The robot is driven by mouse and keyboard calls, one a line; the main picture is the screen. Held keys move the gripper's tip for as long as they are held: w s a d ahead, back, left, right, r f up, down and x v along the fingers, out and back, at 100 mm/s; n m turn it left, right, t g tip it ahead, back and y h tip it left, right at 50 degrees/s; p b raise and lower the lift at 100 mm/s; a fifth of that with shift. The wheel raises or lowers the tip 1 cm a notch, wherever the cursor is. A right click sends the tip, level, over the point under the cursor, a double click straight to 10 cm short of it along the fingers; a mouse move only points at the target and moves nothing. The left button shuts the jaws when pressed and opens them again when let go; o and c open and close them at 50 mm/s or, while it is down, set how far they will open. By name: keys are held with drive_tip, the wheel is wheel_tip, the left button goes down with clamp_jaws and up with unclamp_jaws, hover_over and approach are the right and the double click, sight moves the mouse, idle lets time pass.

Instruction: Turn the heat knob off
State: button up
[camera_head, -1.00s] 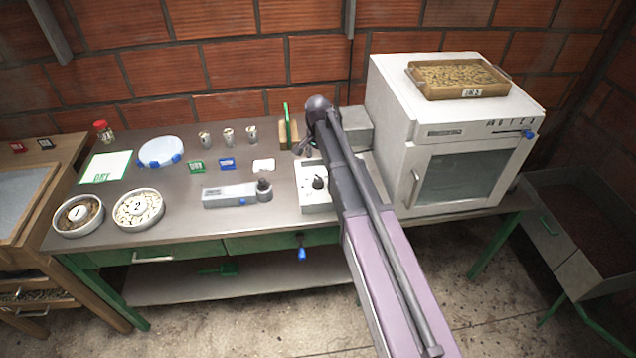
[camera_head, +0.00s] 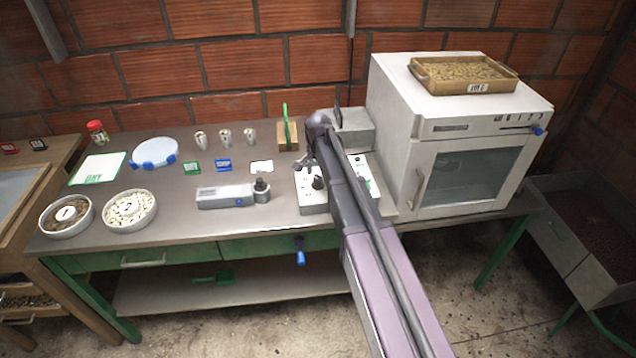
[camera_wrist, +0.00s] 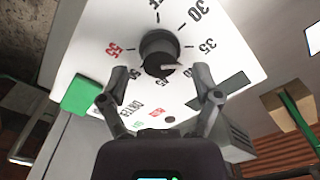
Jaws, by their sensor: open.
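The black heat knob (camera_wrist: 160,52) sits on a white dial panel (camera_wrist: 105,28) in the wrist view. Printed numbers 30, 35 and a red 55 surround it, and a partly cut-off label ending in F is at the top edge. The knob's light pointer mark faces right, below the 35. My gripper (camera_wrist: 161,88) is open, its two fingertips apart on either side of the knob's near edge, with nothing held. In the head view the knob (camera_head: 318,183) is on the control box (camera_head: 314,205), and my gripper (camera_head: 304,164) is just above and left of it, partly hidden by my arm.
The white dryer oven (camera_head: 395,130) stands right of the box with a wooden tray (camera_head: 415,72) on top. A grey scale device (camera_head: 222,196) lies left of the box. A wooden block (camera_head: 288,136) and a grey box (camera_head: 355,135) stand behind.

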drive_tip(key=shift+f+b, duration=0.45)
drive_tip(key=shift+f, duration=0.25)
clamp_jaws()
